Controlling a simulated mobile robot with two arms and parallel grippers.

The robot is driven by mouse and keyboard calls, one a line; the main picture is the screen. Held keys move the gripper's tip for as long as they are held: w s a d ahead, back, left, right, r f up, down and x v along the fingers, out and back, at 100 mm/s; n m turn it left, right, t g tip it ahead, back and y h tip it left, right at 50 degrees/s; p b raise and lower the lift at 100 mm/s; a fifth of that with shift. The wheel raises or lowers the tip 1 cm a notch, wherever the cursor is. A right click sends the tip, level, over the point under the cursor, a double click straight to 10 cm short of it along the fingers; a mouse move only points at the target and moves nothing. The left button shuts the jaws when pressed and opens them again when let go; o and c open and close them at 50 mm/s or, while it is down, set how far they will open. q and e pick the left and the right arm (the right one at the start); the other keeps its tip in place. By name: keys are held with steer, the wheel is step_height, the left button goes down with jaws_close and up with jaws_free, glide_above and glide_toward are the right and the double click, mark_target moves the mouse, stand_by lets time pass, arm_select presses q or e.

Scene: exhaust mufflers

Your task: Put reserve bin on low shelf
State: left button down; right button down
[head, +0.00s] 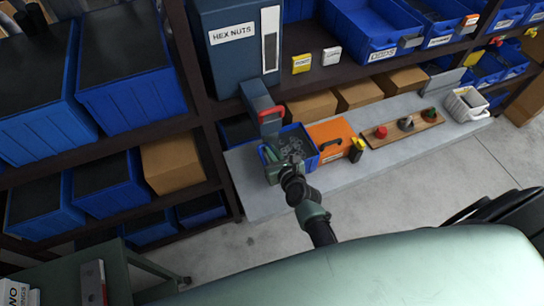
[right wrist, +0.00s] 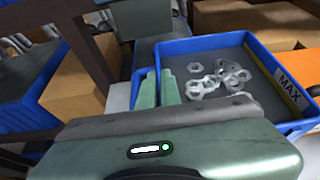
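The blue reserve bin (head: 309,155) is on or just above the grey ledge below the hex nuts dispenser; I cannot tell if it touches. In the right wrist view the bin (right wrist: 200,42) holds several pale hex nuts (right wrist: 218,78) and has a yellow MAX strip inside. My right gripper (head: 272,157) is at the bin's left wall. Its green fingertips (right wrist: 158,88) are close together on either side of that wall, one outside and one inside. My left gripper is not in view. The low shelf (head: 110,217) at left holds blue bins.
The hex nuts dispenser (head: 236,40) hangs above, its red-tipped chute (head: 270,114) close over the bin. A cardboard box (head: 172,163) sits left. Floor in front is clear.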

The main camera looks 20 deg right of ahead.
mark_target(285, 154)
steer(key=shift+w+f, duration=0.1)
steer(key=shift+w, duration=0.1)
step_height(285, 154, down, 3)
steer(key=b, duration=0.3)
steer(key=shift+f, duration=0.1)
steer(key=shift+f+b, duration=0.15)
steer(key=shift+b, duration=0.15)
steer(key=c, duration=1.6)
jaws_free()
steer(key=shift+s, duration=0.1)
